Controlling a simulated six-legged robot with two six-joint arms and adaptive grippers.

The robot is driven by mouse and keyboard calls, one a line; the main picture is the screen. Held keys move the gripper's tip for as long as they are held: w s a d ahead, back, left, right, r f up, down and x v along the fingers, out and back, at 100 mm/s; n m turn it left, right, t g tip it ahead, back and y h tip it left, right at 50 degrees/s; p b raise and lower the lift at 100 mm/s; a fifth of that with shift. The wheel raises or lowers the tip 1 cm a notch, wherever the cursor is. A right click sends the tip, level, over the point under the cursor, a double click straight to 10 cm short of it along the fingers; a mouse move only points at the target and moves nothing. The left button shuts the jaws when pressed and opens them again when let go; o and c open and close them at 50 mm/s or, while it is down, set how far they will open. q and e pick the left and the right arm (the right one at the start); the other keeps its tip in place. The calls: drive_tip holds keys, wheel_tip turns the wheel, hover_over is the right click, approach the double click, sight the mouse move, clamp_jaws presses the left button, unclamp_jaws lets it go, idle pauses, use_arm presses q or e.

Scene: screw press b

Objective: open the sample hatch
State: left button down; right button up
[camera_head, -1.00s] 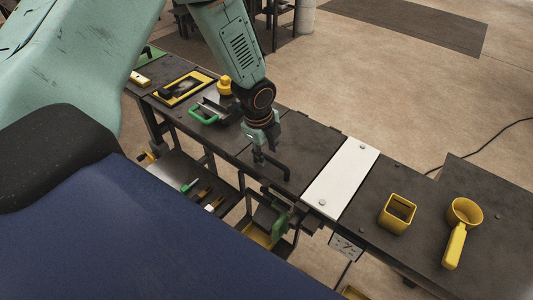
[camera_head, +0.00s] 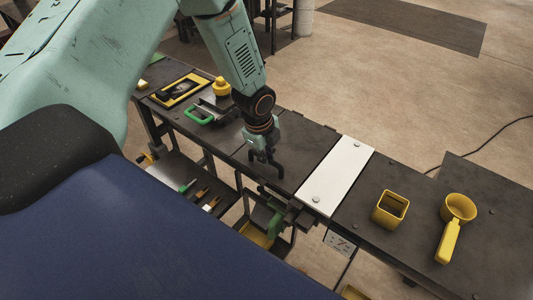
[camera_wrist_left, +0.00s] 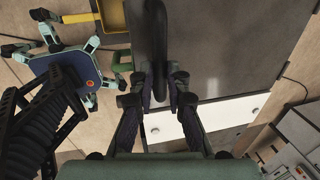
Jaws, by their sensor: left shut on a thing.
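The sample hatch appears to be the dark flat panel (camera_head: 305,142) in the bench top, left of a white plate. It looks closed and level with the bench. A black bar handle (camera_head: 280,170) stands on its near part. My left gripper (camera_head: 266,160) reaches down from above and is shut on this handle. In the left wrist view, the handle (camera_wrist_left: 156,45) runs between the fingers of my left gripper (camera_wrist_left: 162,88), and the grey panel (camera_wrist_left: 220,45) lies beside it. The fingers hide part of the handle. My right gripper is not in view.
The white plate (camera_head: 337,176) lies right of the panel. A yellow square cup (camera_head: 390,209) and a yellow scoop (camera_head: 453,225) stand farther right. A green-handled tool (camera_head: 200,115) and a yellow frame (camera_head: 182,89) lie left. A lower shelf (camera_head: 185,175) holds small tools.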

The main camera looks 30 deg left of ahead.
use_arm(q)
drive_tip(key=shift+a, duration=0.3)
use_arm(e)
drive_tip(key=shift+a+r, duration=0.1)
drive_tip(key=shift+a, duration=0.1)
use_arm(q)
drive_tip(key=shift+w, duration=0.1)
